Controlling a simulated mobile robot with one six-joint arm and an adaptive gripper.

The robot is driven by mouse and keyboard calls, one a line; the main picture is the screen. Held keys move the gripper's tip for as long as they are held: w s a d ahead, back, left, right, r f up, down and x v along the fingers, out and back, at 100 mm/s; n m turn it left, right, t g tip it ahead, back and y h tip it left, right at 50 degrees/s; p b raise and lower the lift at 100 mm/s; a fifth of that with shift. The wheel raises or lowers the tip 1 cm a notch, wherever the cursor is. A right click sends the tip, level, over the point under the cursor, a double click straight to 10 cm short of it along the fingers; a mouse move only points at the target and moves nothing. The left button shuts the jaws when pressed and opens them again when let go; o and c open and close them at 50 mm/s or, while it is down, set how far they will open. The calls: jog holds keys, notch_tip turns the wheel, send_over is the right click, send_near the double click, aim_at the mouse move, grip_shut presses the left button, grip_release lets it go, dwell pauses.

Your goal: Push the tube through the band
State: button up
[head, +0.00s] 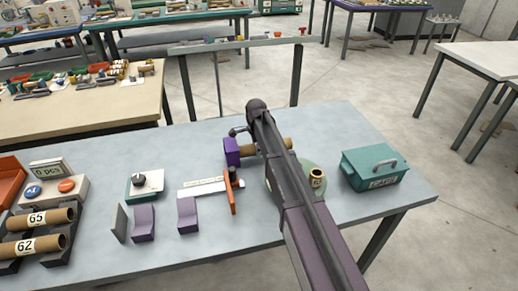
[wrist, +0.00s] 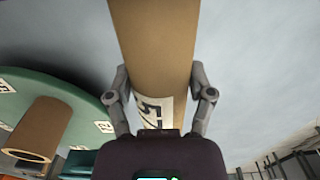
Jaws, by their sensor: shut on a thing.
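My gripper (wrist: 162,98) is shut on a brown cardboard tube (wrist: 155,45), one finger on each side of it. The tube has a white label that seems to read 57. My gripper is mostly hidden in the head view. I cannot clearly make out the band in either view.
A green disc (head: 273,184) bears an upright short tube (head: 317,178). A teal box (head: 376,170) stands to its right. Tubes marked 65 (head: 42,218) and 62 (head: 37,246) lie at the left.

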aim_at(243, 147)
jog(key=shift+s+a, duration=0.25)
jog(key=shift+a, duration=0.6)
jog(key=shift+s+a, duration=0.25)
jog(key=shift+a, duration=0.6)
jog(key=shift+s+a, duration=0.25)
jog(key=shift+a, duration=0.6)
jog(key=shift+a+f, duration=0.1)
jog(key=shift+f+b, duration=0.35)
jog(key=shift+b, duration=0.1)
jog(key=o, duration=1.1)
jog(key=shift+r, duration=0.2)
